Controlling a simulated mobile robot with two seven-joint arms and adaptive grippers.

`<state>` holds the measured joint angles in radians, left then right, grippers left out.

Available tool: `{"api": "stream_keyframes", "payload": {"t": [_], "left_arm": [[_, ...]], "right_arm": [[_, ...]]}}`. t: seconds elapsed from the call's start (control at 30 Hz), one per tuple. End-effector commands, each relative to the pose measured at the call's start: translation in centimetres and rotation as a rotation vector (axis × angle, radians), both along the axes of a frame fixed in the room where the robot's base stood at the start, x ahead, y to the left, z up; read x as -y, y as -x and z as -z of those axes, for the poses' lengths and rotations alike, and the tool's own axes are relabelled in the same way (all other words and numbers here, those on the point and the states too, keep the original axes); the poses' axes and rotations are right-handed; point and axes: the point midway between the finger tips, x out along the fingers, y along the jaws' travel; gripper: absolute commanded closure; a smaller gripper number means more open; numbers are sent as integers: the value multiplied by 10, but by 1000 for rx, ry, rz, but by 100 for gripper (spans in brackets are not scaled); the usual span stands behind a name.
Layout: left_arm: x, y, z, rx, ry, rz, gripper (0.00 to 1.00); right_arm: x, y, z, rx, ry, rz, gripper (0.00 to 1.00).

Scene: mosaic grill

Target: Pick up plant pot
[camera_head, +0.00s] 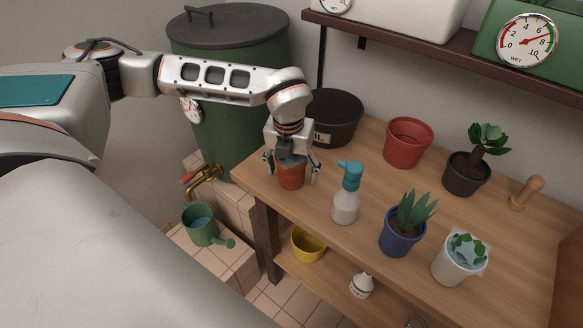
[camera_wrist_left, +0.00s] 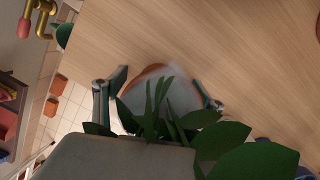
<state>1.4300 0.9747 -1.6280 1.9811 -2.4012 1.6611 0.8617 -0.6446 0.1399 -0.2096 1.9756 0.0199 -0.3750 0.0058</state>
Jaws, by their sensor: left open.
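A small terracotta pot (camera_head: 291,175) stands near the left end of the wooden table. My left gripper (camera_head: 292,173) is above it, pointing down, with its open fingers on either side of the pot. In the left wrist view, the rim of the pot (camera_wrist_left: 150,72) shows between the fingers of my left gripper (camera_wrist_left: 160,100). Green leaves (camera_wrist_left: 160,112) rise in front of the pot there and hide part of it. I cannot tell whether the fingers touch the pot. My right gripper is in neither view.
A spray bottle (camera_head: 346,196) stands close to the right of the gripper, with a blue pot (camera_head: 401,240), a white pot (camera_head: 451,268), a red pot (camera_head: 407,143) and a dark pot (camera_head: 466,176) beyond. A black tub (camera_head: 335,113) is behind. The table's left edge is close.

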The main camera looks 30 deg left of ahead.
Motion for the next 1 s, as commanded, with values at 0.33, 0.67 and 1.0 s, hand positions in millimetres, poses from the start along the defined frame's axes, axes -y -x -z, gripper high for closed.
{"api": "stream_keyframes", "payload": {"t": [0.33,0.67,1.0], "left_arm": [[0,0,0,0,0,0,71],[0,-1,-1,2,0,0,85],[0,-2,-28,7,1,0,85]], "right_arm": [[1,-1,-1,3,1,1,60],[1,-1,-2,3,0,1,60],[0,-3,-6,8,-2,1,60]]}}
